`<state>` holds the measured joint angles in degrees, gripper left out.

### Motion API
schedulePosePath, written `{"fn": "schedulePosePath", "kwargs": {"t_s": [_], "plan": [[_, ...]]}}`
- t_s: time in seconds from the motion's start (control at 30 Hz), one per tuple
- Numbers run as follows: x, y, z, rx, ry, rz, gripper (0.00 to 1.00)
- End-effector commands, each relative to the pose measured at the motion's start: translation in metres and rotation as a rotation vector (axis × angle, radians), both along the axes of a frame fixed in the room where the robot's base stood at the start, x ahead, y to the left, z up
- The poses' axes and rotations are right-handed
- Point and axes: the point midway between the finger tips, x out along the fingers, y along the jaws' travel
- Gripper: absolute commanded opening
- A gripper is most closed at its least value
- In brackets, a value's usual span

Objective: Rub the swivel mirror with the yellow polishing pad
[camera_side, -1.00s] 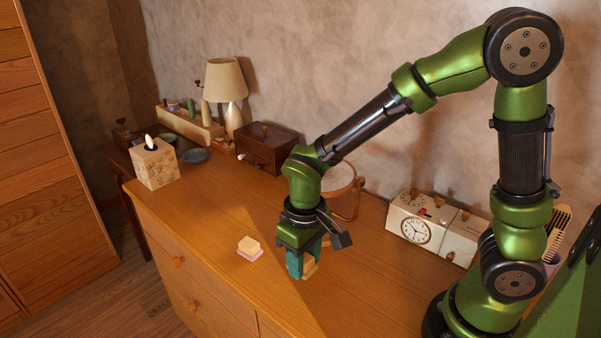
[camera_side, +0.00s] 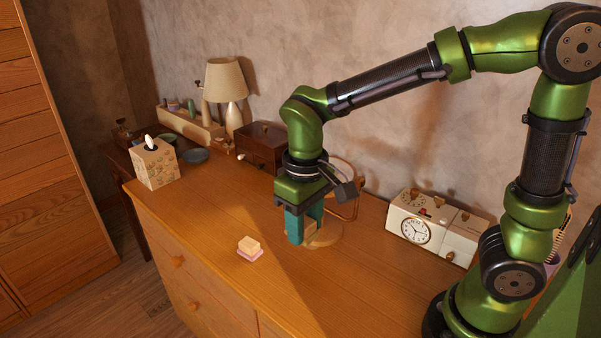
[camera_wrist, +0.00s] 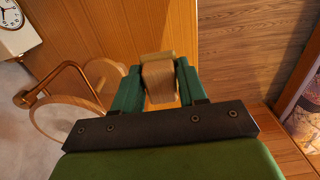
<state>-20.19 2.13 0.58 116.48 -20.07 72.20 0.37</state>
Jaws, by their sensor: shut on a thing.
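The swivel mirror shows in the side view as a round wooden frame (camera_side: 342,172), partly hidden behind my gripper (camera_side: 305,228). Its wooden bracket and round base (camera_side: 326,238) stand on the dresser. In the wrist view, the mirror's frame (camera_wrist: 68,117) and bracket (camera_wrist: 62,70) are at the left. My gripper, seen there with teal fingers (camera_wrist: 158,85), is shut on a tan, wood-coloured block (camera_wrist: 158,76). I cannot tell whether this block is the yellow polishing pad; its lower face is hidden. The block is in front of the mirror, near its base; contact is unclear.
A cream block on a pink piece (camera_side: 249,247) lies on the dresser top (camera_side: 210,220). A white clock box (camera_side: 425,228) stands right of the mirror, a dark wooden box (camera_side: 265,147) to its left. A tissue box (camera_side: 155,164) stands farther left. The dresser's front area is mostly clear.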

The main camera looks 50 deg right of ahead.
Motion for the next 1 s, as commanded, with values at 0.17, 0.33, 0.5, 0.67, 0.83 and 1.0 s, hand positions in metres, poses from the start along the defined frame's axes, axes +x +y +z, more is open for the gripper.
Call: {"fn": "schedulePosePath", "kwargs": {"t_s": [0.17,0.33,0.5,0.67,0.83,1.0], "plan": [[0.002,0.000,0.067,0.002,-0.009,0.000,0.17],[0.001,0.000,0.108,0.001,-0.006,0.000,0.17],[0.001,0.000,0.135,0.000,-0.004,0.000,0.17],[0.019,-0.015,0.140,0.010,0.007,-0.092,0.17],[0.047,-0.042,0.141,0.020,0.012,-0.236,0.17],[0.081,-0.083,0.141,0.024,0.015,-0.432,0.17]]}}
